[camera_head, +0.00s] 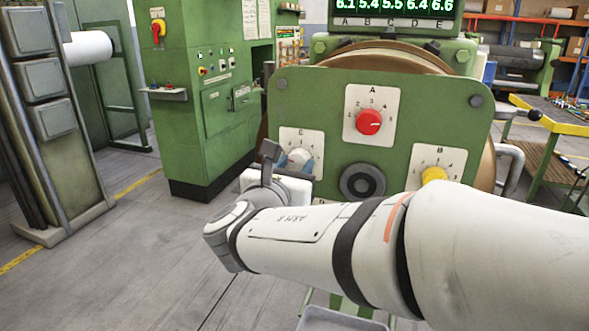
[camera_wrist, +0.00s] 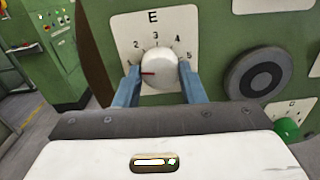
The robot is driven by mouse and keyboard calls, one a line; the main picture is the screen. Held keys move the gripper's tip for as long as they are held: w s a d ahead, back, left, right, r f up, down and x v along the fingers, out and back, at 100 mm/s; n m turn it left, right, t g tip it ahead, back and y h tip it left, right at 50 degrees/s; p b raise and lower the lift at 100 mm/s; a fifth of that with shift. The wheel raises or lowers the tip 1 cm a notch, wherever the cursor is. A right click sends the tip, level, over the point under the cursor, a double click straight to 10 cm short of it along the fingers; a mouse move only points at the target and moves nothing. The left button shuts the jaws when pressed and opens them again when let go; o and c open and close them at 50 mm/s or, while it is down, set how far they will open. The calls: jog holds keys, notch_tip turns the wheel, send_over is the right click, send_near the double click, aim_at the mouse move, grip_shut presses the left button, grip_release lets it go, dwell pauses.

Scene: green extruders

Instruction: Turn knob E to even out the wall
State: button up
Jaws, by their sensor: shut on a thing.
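Knob E (camera_wrist: 158,68) is a white round knob on a white dial plate (camera_wrist: 128,28) numbered around its upper side. Its red mark points left, toward the low end of the scale. In the head view knob E (camera_head: 299,157) is partly hidden by my gripper. My gripper (camera_wrist: 158,80) is shut on knob E, with one blue finger on each side of it. The readout (camera_head: 397,7) above the panel shows 6.1, 5.4, 5.5, 6.4 and 6.6 over the letters A to E. E has the highest number.
The green panel (camera_head: 420,110) also carries red knob A (camera_head: 368,122), yellow knob B (camera_head: 434,175) and a black round hub (camera_head: 362,181). A green knob (camera_wrist: 287,130) is at lower right in the wrist view.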

jog(key=m+b, duration=0.3)
jog(key=b, duration=0.2)
jog(key=shift+f+m, duration=0.35)
jog(key=shift+m, duration=0.05)
jog(key=m+b, duration=0.4)
jog(key=b, duration=0.2)
jog(key=shift+a+b, duration=0.1)
jog(key=shift+b, duration=0.3)
jog(key=m+b, duration=0.4)
jog(key=b, duration=0.1)
jog(key=shift+r+m, duration=0.1)
jog(key=shift+m, duration=0.3)
jog(key=m+b, duration=0.2)
jog(key=b, duration=0.1)
jog(key=shift+r+m, duration=0.25)
jog(key=shift+m, duration=0.15)
jog(key=shift+b, duration=0.3)
jog(key=o, duration=1)
jog(key=shift+r, duration=0.1)
